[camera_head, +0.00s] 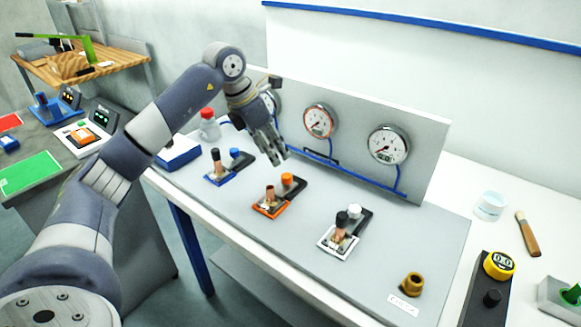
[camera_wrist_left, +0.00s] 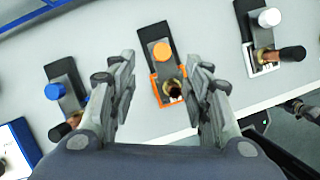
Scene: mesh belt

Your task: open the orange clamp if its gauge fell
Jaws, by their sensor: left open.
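The orange clamp (camera_head: 266,209) sits on the grey panel between a blue clamp (camera_head: 220,178) and a white clamp (camera_head: 338,243). It has an orange cap (camera_head: 288,179), a dark bar and a copper fitting with an open top. The orange-rimmed gauge (camera_head: 319,121) is on the upright board behind; its needle seems to point lower left, but its reading is too small to tell. My left gripper (camera_head: 277,157) is open and empty, above and behind the orange clamp. In the left wrist view its fingers (camera_wrist_left: 163,100) appear either side of the orange clamp (camera_wrist_left: 155,92), without visible contact.
The blue and white clamps hold black-topped copper pieces. A white-rimmed gauge (camera_head: 388,145) is at right; another gauge is partly hidden behind my left wrist. A brass fitting (camera_head: 412,284) and a black box with a yellow top (camera_head: 490,286) stand at right. The panel's front is mostly clear.

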